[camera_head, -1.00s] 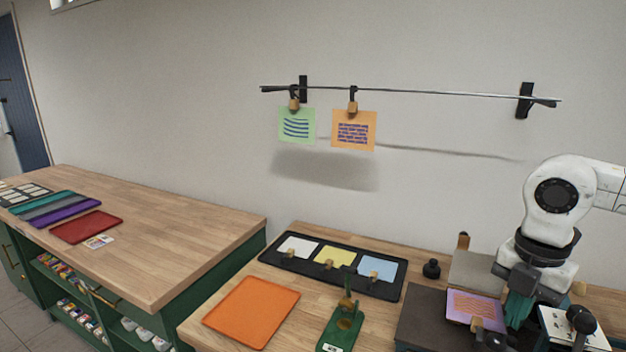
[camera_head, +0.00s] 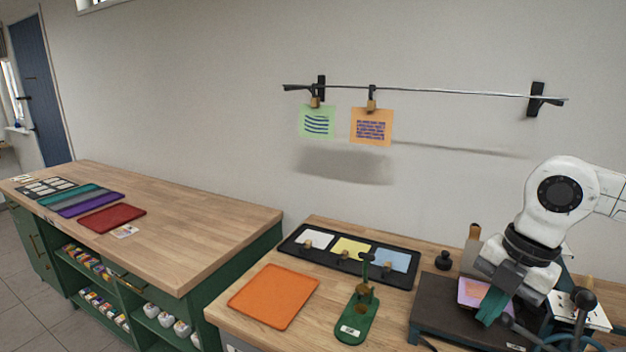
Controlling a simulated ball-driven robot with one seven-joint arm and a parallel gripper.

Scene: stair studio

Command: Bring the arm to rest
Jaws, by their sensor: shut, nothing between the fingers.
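My white arm comes in from the right edge, bent downward over the right end of the near bench. My gripper (camera_head: 490,303) is at its lower end, low over a dark press-like base (camera_head: 440,318) and close to a card with a pink and orange face (camera_head: 472,291). A teal piece shows at the gripper's end and hides part of the card. The fingers are small and partly covered; nothing is seen held between them.
A green stand (camera_head: 358,318), an orange tray (camera_head: 273,296) and a black tray (camera_head: 297,236) with three cards lie left of the arm. A dark knobbed lever (camera_head: 585,299) stands close on the right. A wall rail (camera_head: 440,91) holds two clipped cards.

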